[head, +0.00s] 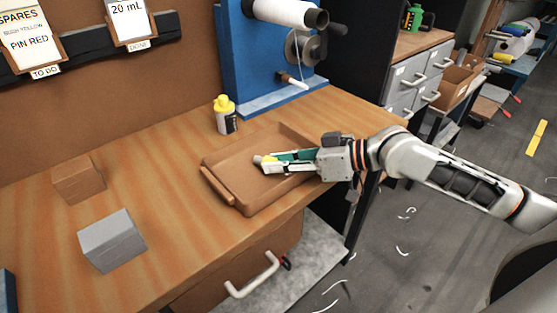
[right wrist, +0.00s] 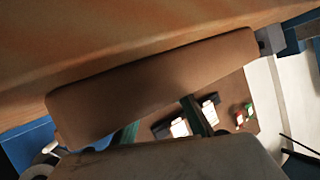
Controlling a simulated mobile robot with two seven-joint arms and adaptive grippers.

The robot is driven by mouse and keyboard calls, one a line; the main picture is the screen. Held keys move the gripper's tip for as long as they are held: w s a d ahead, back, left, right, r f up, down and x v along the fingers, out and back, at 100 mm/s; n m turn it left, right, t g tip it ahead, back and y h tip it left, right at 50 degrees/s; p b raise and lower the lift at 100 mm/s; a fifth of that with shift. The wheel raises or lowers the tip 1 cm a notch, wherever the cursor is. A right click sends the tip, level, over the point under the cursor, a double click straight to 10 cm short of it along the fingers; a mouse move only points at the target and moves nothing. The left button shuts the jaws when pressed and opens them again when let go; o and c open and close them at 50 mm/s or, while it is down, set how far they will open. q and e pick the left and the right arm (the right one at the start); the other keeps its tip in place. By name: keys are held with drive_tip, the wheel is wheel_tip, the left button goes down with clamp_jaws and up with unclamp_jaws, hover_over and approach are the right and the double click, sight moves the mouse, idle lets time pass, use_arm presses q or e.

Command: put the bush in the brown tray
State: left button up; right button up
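The bush (head: 258,159) is a small pale yellow piece at the fingertips of my right gripper (head: 268,161). The gripper reaches in from the right, low over the brown tray (head: 245,197), and its fingers appear closed on the bush. The tray is shallow, with raised rims, on the wooden bench. I cannot tell whether the bush touches the tray floor. In the right wrist view, a wide brown bar (right wrist: 150,82), likely a tray rim, hides the fingertips and bush; only parts of the green fingers show. My left gripper is not in view.
A yellow-capped bottle (head: 226,115) stands behind the tray, by the blue loom stand (head: 262,60). A brown block (head: 79,180) and a grey block (head: 112,241) sit to the left. The bench between the blocks and the tray is clear.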

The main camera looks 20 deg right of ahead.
drive_tip(key=o, duration=0.5)
drive_tip(key=shift+s+d, duration=0.1)
drive_tip(key=shift+s+d, duration=0.1)
drive_tip(key=shift+d, duration=0.1)
drive_tip(key=shift+r+v, duration=0.2)
drive_tip(key=shift+v, duration=3.3)
drive_tip(key=shift+a, duration=0.1)
drive_tip(key=shift+r, duration=0.1)
